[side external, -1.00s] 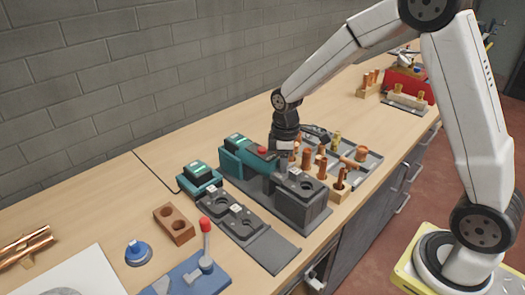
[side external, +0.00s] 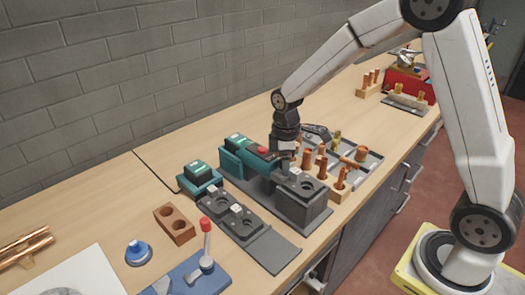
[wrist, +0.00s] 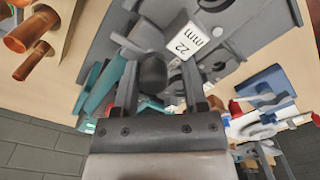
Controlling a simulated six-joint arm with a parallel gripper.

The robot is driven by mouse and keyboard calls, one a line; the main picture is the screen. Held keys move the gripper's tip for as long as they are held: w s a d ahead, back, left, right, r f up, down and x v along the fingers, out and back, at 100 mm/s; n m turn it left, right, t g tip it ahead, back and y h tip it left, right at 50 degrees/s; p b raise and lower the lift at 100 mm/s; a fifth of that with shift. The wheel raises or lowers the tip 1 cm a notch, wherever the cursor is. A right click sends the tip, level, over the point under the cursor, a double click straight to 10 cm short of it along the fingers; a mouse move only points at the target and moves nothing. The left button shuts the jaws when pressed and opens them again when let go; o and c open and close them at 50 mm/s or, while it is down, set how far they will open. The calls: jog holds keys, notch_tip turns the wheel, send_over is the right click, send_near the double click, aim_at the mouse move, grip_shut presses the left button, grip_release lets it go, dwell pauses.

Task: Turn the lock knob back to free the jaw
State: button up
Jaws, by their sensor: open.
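The green and black press tool (side external: 248,158) lies in a dark grey stand on the bench, with a red button on top. Its dark jaw block (side external: 304,184) sits at the stand's right end. My gripper (side external: 284,150) points down at the front of the tool, and its fingertips are hard to make out there. In the wrist view my gripper (wrist: 160,78) is open. A dark rounded knob (wrist: 153,73) shows between its two fingers, with a visible gap to the right finger. A white "22 mm" label (wrist: 188,42) lies just beyond the knob on the grey jaw part.
A wooden block with copper fittings (side external: 340,186) and a grey tray (side external: 370,163) stand close to the right. A grey plate of spare jaws (side external: 268,250) lies in front. A red-handled blue device (side external: 195,275) stands at the front left. A block wall is behind.

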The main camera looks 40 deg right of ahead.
jog(key=shift+w+d+r, duration=0.1)
jog(key=shift+w+r, duration=0.05)
jog(key=shift+r, duration=1.6)
jog(key=shift+w+r, duration=0.15)
jog(key=shift+r, duration=1.55)
jog(key=shift+s, duration=0.1)
jog(key=s+a+f+m+t, duration=0.1)
jog(key=s+f+m, duration=0.1)
jog(key=s+m, duration=0.2)
jog(key=s+a+f+m+t, duration=0.1)
jog(key=s+f+m, duration=0.2)
jog(key=s, duration=0.7)
jog(key=shift+f+m+t, duration=0.3)
jog(key=shift+m+t, duration=0.1)
jog(key=shift+m, duration=0.7)
